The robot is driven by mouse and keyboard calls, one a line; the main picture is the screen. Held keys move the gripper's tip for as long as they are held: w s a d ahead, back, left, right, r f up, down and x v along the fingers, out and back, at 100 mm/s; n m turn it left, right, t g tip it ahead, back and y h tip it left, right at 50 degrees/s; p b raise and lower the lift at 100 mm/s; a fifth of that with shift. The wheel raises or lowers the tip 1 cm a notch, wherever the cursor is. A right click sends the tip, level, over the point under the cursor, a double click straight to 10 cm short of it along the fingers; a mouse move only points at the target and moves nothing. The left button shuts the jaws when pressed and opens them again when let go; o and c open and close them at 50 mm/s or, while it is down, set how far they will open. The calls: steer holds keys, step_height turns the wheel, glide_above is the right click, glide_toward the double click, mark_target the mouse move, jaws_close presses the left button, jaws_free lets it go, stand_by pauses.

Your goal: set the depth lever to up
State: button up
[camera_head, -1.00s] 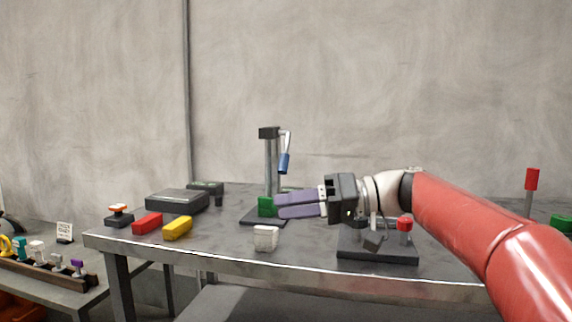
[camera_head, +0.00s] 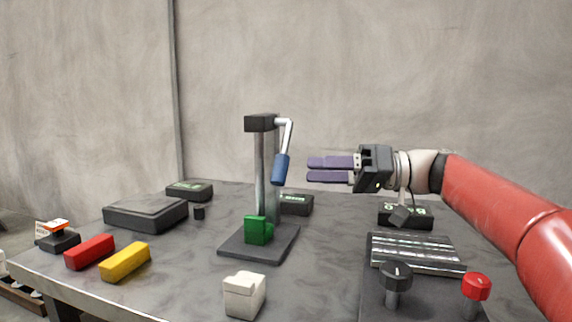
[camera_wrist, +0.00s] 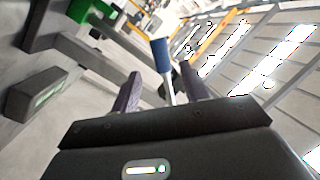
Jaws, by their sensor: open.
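A press-like stand with a dark head (camera_head: 260,123) and silver posts stands on the table. A lever with a blue handle (camera_head: 281,169) hangs downward from a silver arm at the right of the head. No label shows which lever is the depth lever. My gripper (camera_head: 310,169) is open and empty, with its purple fingers pointing left, just right of the blue handle and at about its height. In the wrist view the blue handle (camera_wrist: 160,53) and its silver rod appear between the two fingers, beyond the tips. I see no contact.
A green block (camera_head: 256,230) sits at the stand's base (camera_head: 240,245). A white block (camera_head: 245,293), a red block (camera_head: 90,252) and a yellow block (camera_head: 125,262) lie in front and to the left. Black (camera_head: 397,275) and red (camera_head: 476,286) knobs rise at the right.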

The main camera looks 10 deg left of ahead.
mark_target(280, 170)
steer(key=a, duration=0.2)
steer(key=s+a, duration=0.1)
steer(key=a, duration=0.2)
steer(key=a+p, duration=0.1)
steer(key=a, duration=0.1)
steer(key=shift+s+a, duration=0.2)
steer(key=shift+s, duration=0.05)
jaws_close()
